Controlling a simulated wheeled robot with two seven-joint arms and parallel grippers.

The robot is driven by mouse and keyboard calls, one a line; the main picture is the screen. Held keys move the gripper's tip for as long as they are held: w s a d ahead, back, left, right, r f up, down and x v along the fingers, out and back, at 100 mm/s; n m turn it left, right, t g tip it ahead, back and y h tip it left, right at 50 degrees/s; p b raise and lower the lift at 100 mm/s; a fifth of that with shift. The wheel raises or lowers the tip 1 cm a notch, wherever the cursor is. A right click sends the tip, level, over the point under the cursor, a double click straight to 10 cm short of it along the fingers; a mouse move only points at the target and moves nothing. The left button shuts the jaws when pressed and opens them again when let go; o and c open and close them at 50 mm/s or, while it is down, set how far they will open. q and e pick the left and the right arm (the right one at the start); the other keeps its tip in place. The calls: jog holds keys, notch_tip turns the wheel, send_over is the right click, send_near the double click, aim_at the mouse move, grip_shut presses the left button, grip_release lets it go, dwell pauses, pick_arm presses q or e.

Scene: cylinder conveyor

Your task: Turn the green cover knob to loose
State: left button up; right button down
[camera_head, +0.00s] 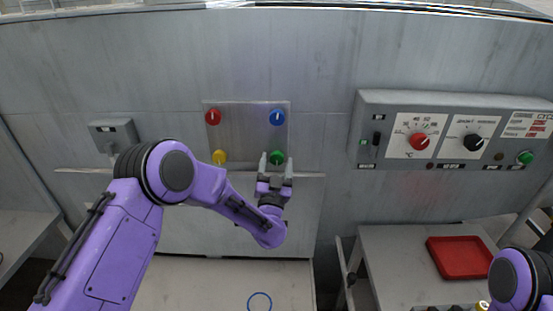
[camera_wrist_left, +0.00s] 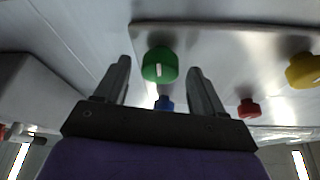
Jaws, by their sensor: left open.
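The green knob (camera_head: 277,157) sits at the lower right corner of a square metal cover (camera_head: 248,130) on the grey wall. In the left wrist view the green knob (camera_wrist_left: 160,64) carries a short white mark that looks close to upright. My left gripper (camera_head: 276,165) is open, with one finger on each side of the green knob. In the left wrist view its fingertips (camera_wrist_left: 159,70) stand apart with visible gaps to the knob. I cannot tell how far they reach over it. My right gripper is out of view.
Red (camera_head: 213,117), blue (camera_head: 277,118) and yellow (camera_head: 219,157) knobs mark the cover's other corners. A control panel (camera_head: 382,150) juts out at right, a small grey box (camera_head: 114,133) at left. A red tray (camera_head: 461,257) lies on the right table. A blue ring (camera_head: 260,302) lies below.

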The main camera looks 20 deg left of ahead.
pick_arm(q)
jog(key=c, duration=1.1)
jog(key=shift+o, duration=0.2)
